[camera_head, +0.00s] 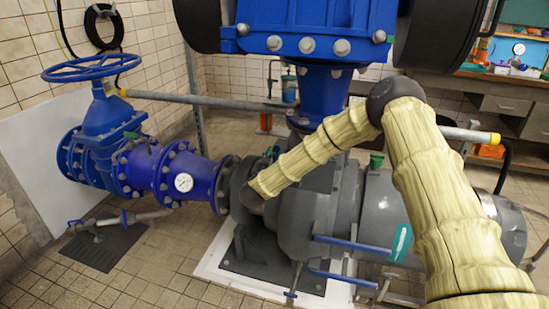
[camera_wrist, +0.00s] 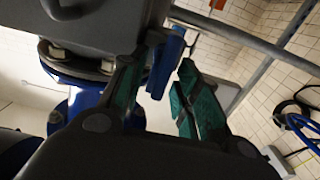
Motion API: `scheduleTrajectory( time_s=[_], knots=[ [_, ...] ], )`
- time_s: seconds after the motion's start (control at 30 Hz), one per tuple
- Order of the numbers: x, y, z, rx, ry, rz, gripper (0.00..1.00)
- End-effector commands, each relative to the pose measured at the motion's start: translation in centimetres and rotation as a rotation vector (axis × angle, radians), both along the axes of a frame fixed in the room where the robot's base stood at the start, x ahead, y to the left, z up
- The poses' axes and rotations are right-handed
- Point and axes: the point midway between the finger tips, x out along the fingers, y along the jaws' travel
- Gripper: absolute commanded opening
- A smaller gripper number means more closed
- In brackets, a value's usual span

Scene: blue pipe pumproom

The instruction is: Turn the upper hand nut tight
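My gripper (camera_wrist: 172,52) shows in the wrist view with its two green-padded fingers apart. A narrow blue bar (camera_wrist: 164,68) shows in the gap between them, nearer the left finger; I cannot tell if it touches. It may be the hand nut, but I cannot be sure. In the head view my arm reaches down to the grey pump (camera_head: 300,215), and my gripper is hidden behind its last link and the pump. An upper blue bar handle (camera_head: 352,244) and a lower blue bar handle (camera_head: 350,278) stick out at the pump's front.
A blue valve with a handwheel (camera_head: 92,68) and a flanged blue pipe with a gauge (camera_head: 183,182) stand left. A blue vertical pipe (camera_head: 322,95) rises above the pump. A grey rail (camera_head: 215,100) runs behind. A workbench (camera_head: 510,95) stands back right.

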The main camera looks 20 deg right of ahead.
Motion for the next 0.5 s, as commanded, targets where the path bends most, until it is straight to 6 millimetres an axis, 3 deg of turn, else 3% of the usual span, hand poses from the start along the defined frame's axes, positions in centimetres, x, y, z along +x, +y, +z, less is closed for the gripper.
scheduleTrajectory(
  time_s=[0.03,0.2,0.5],
  knots=[
    [-0.01,0.02,-0.01,0.000,0.000,0.000,0.32],
    [-0.02,0.03,0.00,0.000,0.000,0.000,0.01],
    [-0.05,0.00,-0.04,0.013,-0.009,0.000,0.00]
  ],
)
